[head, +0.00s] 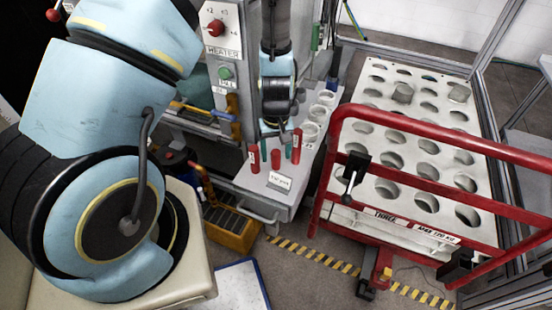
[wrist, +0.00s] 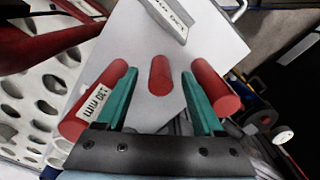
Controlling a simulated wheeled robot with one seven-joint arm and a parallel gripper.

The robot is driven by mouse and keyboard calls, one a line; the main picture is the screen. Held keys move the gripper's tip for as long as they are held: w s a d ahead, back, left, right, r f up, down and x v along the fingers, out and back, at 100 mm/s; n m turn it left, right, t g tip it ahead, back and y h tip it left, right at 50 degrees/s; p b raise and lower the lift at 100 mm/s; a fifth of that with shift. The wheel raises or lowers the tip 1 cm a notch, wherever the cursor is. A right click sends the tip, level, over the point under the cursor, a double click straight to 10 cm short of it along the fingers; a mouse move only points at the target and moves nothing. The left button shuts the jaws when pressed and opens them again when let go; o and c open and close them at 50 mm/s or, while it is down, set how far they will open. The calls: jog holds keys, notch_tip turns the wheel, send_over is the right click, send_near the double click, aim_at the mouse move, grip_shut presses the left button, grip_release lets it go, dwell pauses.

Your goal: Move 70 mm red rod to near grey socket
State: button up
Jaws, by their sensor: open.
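Three red rods stand on the pale bench in the head view: a left one (head: 254,160), a middle one (head: 276,160) and a right one (head: 297,148). The wrist view shows a left rod (wrist: 94,104) with a white label, a middle rod (wrist: 160,76) and a right rod (wrist: 217,88). I cannot read which is 70 mm. My gripper (head: 278,140) points down among them. In the wrist view its green fingers (wrist: 160,88) are open, with the middle rod between and beyond them, apart from both. Pale round sockets (head: 309,130) line the bench's right side; I cannot tell which is the grey socket.
A small sign (head: 279,181) stands at the bench's front. A red-railed trolley (head: 430,165) with a white holed top is close on the right. A heater cabinet (head: 222,60) rises on the left, with a yellow bin (head: 232,230) below.

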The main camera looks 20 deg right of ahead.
grip_shut()
dwell(0.5)
